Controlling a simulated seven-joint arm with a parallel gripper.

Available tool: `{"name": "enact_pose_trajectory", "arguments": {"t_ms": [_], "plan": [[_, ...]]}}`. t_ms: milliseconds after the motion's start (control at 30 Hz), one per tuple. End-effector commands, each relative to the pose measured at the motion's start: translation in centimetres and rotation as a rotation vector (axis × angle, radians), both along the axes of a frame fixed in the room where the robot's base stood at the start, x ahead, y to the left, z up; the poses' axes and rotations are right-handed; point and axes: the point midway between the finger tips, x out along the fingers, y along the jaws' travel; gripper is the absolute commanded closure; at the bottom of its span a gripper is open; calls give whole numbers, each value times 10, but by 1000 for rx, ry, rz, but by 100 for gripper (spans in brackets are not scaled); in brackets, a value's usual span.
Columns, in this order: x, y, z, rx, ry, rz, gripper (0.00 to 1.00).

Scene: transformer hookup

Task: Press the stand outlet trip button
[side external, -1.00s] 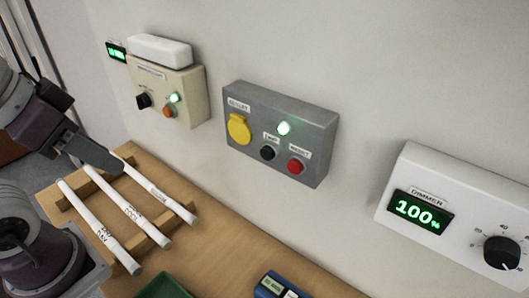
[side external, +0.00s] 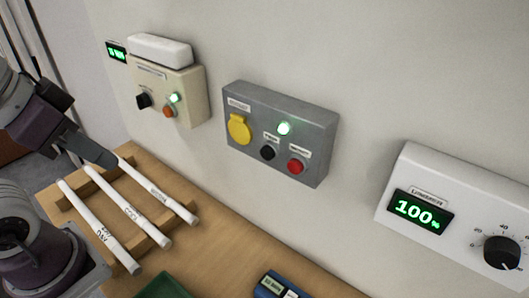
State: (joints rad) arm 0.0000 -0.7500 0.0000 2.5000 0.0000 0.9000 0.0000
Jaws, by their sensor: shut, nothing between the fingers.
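The grey outlet box (side external: 310,125) is on the wall in the middle of the side external view. It has a yellow outlet cover (side external: 238,129), a lit green lamp (side external: 284,128), a black button (side external: 268,152) and a red button (side external: 296,166). The small labels above the buttons are too blurred to read surely. My gripper (side external: 108,160) is shut and empty at the left, near the far ends of the white rods. It is well to the left of the outlet box and apart from both buttons.
White labelled rods (side external: 133,212) lie across a wooden rack (side external: 75,212) on the bench. A beige box (side external: 190,90) with a lit green lamp is on the wall at upper left. A white dimmer box (side external: 430,165) reads 100% at right. Green (side external: 163,287) and blue (side external: 268,287) items sit at the bottom edge.

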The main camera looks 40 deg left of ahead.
Motion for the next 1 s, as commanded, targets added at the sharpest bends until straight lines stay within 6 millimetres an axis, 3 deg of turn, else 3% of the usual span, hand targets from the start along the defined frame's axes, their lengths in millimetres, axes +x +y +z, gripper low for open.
{"name": "enact_pose_trajectory", "arguments": {"t_ms": [867,1000], "plan": [[0,0,0,0,0,0,100],[3,-1,-6,107,24,-134,100]]}}
